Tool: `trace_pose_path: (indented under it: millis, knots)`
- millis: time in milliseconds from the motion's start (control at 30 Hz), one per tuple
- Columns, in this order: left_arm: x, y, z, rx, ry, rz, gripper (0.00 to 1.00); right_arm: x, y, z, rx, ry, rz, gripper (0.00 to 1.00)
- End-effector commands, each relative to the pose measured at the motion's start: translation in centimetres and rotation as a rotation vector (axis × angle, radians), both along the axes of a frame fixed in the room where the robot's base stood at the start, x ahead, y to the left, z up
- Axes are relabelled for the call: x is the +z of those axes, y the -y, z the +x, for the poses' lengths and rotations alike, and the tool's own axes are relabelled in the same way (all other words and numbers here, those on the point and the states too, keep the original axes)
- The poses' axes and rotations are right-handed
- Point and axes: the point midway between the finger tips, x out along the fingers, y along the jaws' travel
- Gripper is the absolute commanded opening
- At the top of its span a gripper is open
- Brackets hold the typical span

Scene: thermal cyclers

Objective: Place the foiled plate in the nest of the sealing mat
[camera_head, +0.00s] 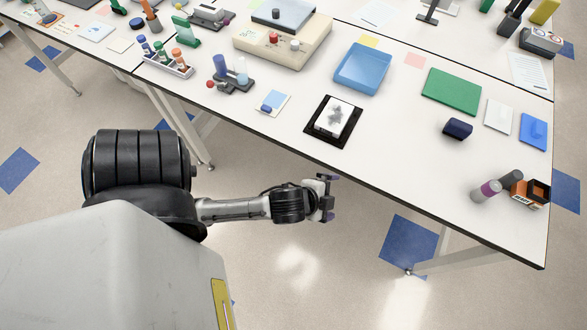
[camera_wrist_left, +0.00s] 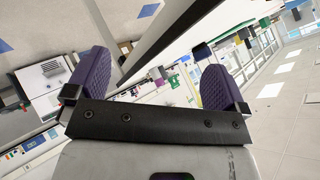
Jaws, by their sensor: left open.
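A white plate with a crumpled grey, foil-like top (camera_head: 335,114) lies within the outline of a black rectangular mat (camera_head: 316,138) near the table's front edge. I take these for the foiled plate and the sealing mat; black margin shows around the plate. I cannot tell how deep it sits. My left gripper (camera_head: 332,197) is off the front of the table, below the mat in the picture, apart from both and empty. In the left wrist view its two purple fingers (camera_wrist_left: 155,85) stand wide apart with nothing between them. My right gripper is not in view.
A blue tray (camera_head: 363,67) and a cream instrument (camera_head: 270,48) stand behind the mat. A blue-and-white card (camera_head: 272,103) lies left of it. A green mat (camera_head: 451,91) and dark blue block (camera_head: 457,129) are to the right.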

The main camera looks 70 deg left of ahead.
Motion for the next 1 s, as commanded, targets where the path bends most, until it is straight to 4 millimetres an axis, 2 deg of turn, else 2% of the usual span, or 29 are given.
trace_pose_path:
  millis: [33,133,200,333,500,1000]
  knots:
    - [-1.0,0.8,-2.2,0.068,-0.090,-0.100,1.00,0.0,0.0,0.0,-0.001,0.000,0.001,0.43]
    - [-2.4,2.1,-5.9,0.186,-0.253,-0.256,1.00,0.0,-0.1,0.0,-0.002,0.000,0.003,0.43]
    - [-2.9,2.9,-7.8,0.247,-0.338,-0.330,1.00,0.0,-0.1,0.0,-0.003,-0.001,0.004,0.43]
    - [-3.3,3.9,-10.2,0.317,-0.442,-0.409,1.00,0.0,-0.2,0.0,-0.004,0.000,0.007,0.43]
    - [-3.4,4.3,-11.1,0.343,-0.484,-0.438,1.00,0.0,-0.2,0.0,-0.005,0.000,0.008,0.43]
    - [-3.4,4.3,-11.1,0.341,-0.481,-0.436,1.00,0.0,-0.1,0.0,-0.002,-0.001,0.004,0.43]
